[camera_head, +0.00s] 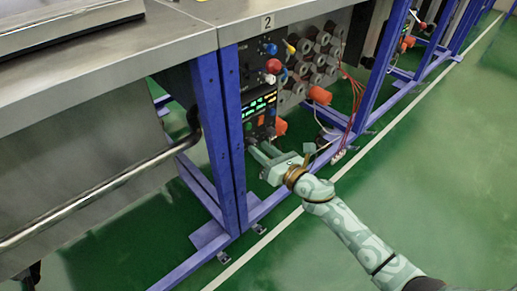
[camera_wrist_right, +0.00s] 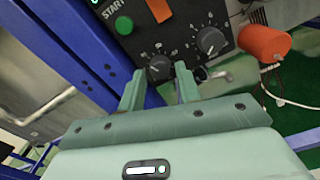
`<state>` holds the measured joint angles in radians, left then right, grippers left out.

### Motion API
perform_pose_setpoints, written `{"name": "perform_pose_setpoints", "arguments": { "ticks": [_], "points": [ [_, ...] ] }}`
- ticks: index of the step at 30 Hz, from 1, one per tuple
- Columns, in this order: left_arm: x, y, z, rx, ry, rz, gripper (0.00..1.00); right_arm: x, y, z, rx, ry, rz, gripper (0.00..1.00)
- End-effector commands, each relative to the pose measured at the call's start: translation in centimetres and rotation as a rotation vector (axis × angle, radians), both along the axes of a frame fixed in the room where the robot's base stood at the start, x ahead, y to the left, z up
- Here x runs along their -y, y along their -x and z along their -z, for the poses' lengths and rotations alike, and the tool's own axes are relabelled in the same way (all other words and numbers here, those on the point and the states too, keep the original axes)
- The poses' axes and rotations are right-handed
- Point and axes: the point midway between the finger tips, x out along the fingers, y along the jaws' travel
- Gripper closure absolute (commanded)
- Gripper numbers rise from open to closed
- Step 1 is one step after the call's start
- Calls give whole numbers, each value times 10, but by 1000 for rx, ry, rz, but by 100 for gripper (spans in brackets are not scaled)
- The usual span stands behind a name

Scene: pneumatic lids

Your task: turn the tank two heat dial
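The black control panel (camera_wrist_right: 190,25) of tank two carries two black dials with white marks. The left dial (camera_wrist_right: 158,68) sits between the tips of my right gripper (camera_wrist_right: 160,74); contact cannot be made out. The right dial (camera_wrist_right: 211,41) stands free, just right of the fingers. The dial labels are too small to tell which is heat. In the head view my right gripper (camera_head: 256,150) reaches the lower part of the panel (camera_head: 259,115), under the number 2 plate (camera_head: 267,22), and its fingers hide the dials. The fingers are apart. My left gripper is not in view.
A green START button (camera_wrist_right: 124,25) and an orange knob (camera_wrist_right: 159,9) sit above the dials. An orange cylinder (camera_wrist_right: 264,44) sticks out to the right. A blue frame post (camera_head: 231,140) stands left of the panel. Red cables (camera_head: 357,95) hang at right. Green floor (camera_head: 430,150) is open.

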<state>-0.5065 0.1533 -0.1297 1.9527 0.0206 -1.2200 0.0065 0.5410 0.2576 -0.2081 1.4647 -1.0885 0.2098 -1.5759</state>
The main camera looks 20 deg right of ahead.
Motion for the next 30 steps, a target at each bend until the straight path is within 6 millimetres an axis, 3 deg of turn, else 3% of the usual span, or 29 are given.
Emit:
{"name": "perform_pose_setpoints", "arguments": {
  "ticks": [4,13,17,30],
  "points": [
    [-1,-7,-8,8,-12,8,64,-4,-12,1,-1,-2,0,66],
    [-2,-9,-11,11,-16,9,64,-6,-14,0,-1,-2,0,66],
    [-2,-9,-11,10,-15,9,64,-5,-14,0,-1,-2,0,98],
    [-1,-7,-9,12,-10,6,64,-5,-14,0,-25,-64,1,98]
  ]
}}
